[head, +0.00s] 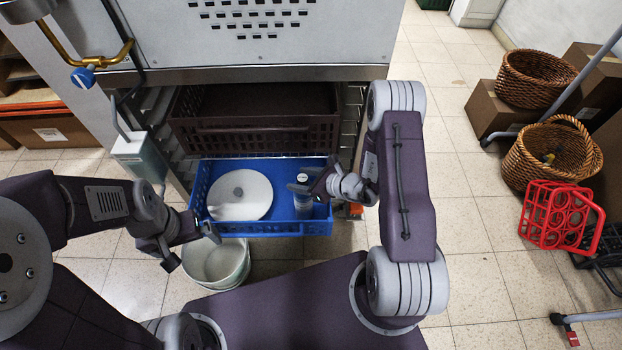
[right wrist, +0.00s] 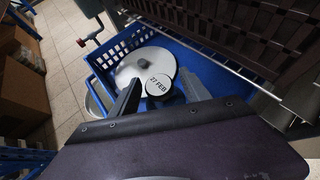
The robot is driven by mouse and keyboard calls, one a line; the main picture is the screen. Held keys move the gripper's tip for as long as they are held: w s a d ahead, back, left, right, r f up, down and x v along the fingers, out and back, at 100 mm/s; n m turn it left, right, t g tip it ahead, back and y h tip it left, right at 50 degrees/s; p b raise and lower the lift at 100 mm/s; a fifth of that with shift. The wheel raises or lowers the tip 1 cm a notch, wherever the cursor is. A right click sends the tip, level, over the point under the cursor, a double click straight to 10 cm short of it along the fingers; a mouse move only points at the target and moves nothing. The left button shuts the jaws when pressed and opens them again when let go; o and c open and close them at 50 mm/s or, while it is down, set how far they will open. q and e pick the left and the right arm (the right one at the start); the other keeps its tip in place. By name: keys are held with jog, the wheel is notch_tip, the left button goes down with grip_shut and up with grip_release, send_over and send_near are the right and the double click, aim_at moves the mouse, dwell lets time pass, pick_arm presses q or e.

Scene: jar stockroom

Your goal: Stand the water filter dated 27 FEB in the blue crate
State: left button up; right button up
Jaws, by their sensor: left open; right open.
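The blue crate (head: 262,229) sits low in the rack, pulled out at the front. The water filter (head: 303,205) stands in its right part and looks upright; its round white top (right wrist: 158,84) reads 27 FEB in the right wrist view. My right gripper (head: 312,184) is open at the filter's top. In the right wrist view its two fingers (right wrist: 160,92) lie on either side of that top, and I cannot tell whether they touch it. My left gripper (head: 195,246) is open and empty, outside the crate's front left corner.
A white round disc (head: 240,195) lies in the crate's left part. A dark slatted crate (head: 255,138) is just above and behind. A pale bucket (head: 217,264) stands below the front left. Wicker baskets (head: 536,78) and a red bottle carrier (head: 560,216) are at right; the floor between is clear.

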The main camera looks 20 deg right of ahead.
jog(key=p+v, duration=0.3)
jog(key=v, duration=0.8)
jog(key=s+a+r+n+g+y, duration=0.3)
jog(key=s+a+r+n+g, duration=0.15)
jog(key=a+n, duration=0.25)
jog(key=s+r+n+g+h, duration=0.1)
jog(key=s+n+g+h, duration=0.4)
jog(key=s+n, duration=0.5)
jog(key=w+d+r+n+t+h, duration=0.1)
jog(key=w+d+r+n+h, duration=0.3)
jog(key=n, duration=0.6)
jog(key=shift+w+d+n+t+h, duration=0.4)
jog(key=shift+d+h, duration=0.3)
jog(key=shift+d, duration=0.2)
